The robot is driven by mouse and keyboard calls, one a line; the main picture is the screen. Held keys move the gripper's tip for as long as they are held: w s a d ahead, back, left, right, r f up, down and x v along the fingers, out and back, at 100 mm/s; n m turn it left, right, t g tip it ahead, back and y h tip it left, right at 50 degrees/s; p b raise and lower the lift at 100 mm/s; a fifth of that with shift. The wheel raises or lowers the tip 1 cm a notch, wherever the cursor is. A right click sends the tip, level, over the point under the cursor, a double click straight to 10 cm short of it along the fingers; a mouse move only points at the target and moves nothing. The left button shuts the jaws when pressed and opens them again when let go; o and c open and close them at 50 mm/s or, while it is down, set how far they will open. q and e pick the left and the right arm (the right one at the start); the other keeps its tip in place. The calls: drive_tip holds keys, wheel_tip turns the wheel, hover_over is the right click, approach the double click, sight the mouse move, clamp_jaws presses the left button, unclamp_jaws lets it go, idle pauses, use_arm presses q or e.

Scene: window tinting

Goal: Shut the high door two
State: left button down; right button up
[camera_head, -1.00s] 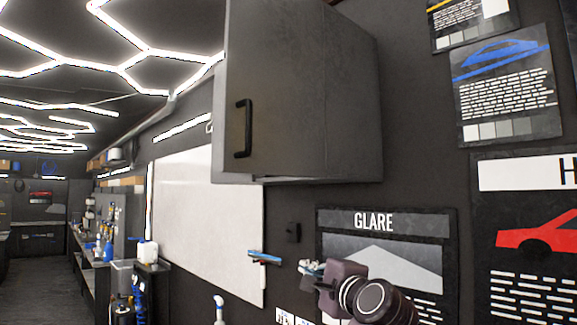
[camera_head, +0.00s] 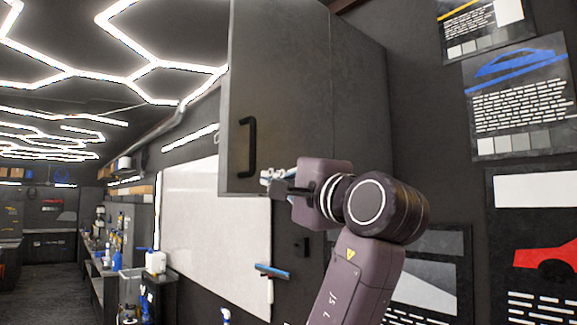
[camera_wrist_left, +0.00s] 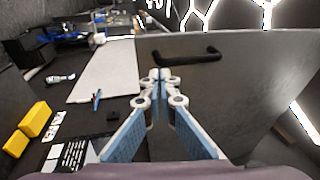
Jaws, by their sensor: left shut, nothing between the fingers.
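A dark grey wall cabinet (camera_head: 358,90) hangs high on the wall. Its door (camera_head: 280,80) has a black bar handle (camera_head: 247,147) near the lower left. I cannot tell clearly whether the door stands ajar. My left gripper (camera_head: 268,176) is shut and empty, at the height of the door's lower edge, just right of and below the handle. It hides part of that edge. In the left wrist view the shut fingertips (camera_wrist_left: 158,76) are in front of the door panel (camera_wrist_left: 240,90), below the handle (camera_wrist_left: 190,58); contact cannot be told. My right gripper is not in view.
A white board (camera_head: 215,225) is on the wall below and left of the cabinet. A blue squeegee (camera_head: 272,271) is by its right edge. Posters (camera_head: 515,95) cover the right wall. A bench with bottles (camera_head: 110,255) runs along the left.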

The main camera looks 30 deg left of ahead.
sight(254, 174)
use_arm(q)
drive_tip(key=p+x, duration=0.2)
drive_tip(key=x, duration=0.2)
drive_tip(key=shift+w+a+r, duration=0.15)
drive_tip(key=shift+a, duration=0.05)
drive_tip(key=shift+w+a+p, duration=0.15)
drive_tip(key=shift+a+p, duration=0.05)
drive_tip(key=shift+p, duration=0.2)
drive_tip(key=shift+a, duration=0.1)
